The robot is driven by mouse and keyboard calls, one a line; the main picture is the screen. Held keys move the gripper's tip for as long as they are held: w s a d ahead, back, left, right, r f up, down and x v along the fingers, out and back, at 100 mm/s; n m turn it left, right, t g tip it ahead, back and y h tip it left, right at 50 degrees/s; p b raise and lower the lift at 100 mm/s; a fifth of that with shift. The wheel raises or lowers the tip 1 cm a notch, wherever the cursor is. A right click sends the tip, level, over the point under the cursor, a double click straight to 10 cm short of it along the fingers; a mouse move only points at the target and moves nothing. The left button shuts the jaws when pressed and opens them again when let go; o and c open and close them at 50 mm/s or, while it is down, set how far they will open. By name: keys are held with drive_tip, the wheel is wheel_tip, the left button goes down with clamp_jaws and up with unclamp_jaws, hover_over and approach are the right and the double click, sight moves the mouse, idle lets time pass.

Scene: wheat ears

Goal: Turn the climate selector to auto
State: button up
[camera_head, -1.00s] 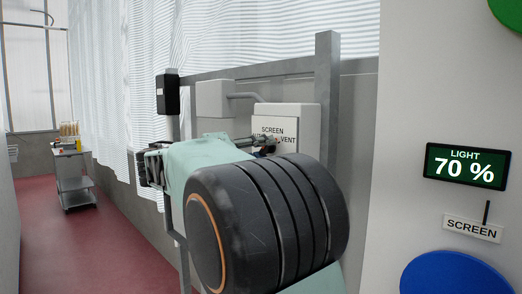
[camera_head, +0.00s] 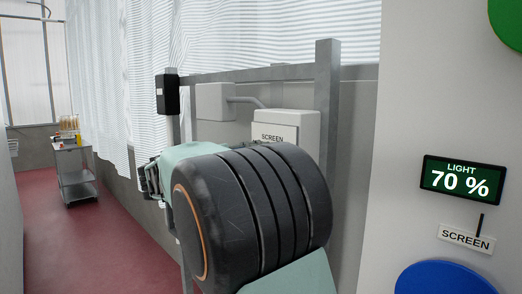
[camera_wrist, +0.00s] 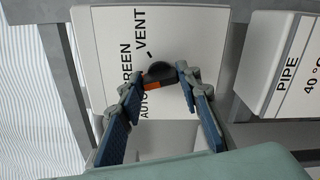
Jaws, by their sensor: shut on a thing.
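The climate selector (camera_wrist: 158,69) is a dark round knob with an orange-red part, on a white box (camera_wrist: 185,25) lettered SCREEN, VENT and AUTO, sideways in the wrist view. A short black tick shows beside the knob near VENT; I cannot tell for sure which word the knob points to. My gripper (camera_wrist: 161,86) has its two blue-padded fingers either side of the knob, tips closed in on it.
A second white box marked PIPE and 40 °C (camera_wrist: 285,60) is beside the selector box. A grey metal frame post (camera_head: 327,110) stands close right of it. A light display reading 70 % (camera_head: 461,180) hangs on the right wall. A trolley (camera_head: 74,170) stands far left; the red floor is clear.

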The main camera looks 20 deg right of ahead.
drive_tip(key=n+p, duration=0.8)
drive_tip(key=shift+r+n, duration=0.1)
drive_tip(key=shift+n, duration=0.2)
idle(0.3)
drive_tip(key=o, duration=1.2)
drive_tip(key=shift+c, duration=0.2)
drive_tip(key=shift+a, duration=0.1)
drive_tip(key=v, duration=1.2)
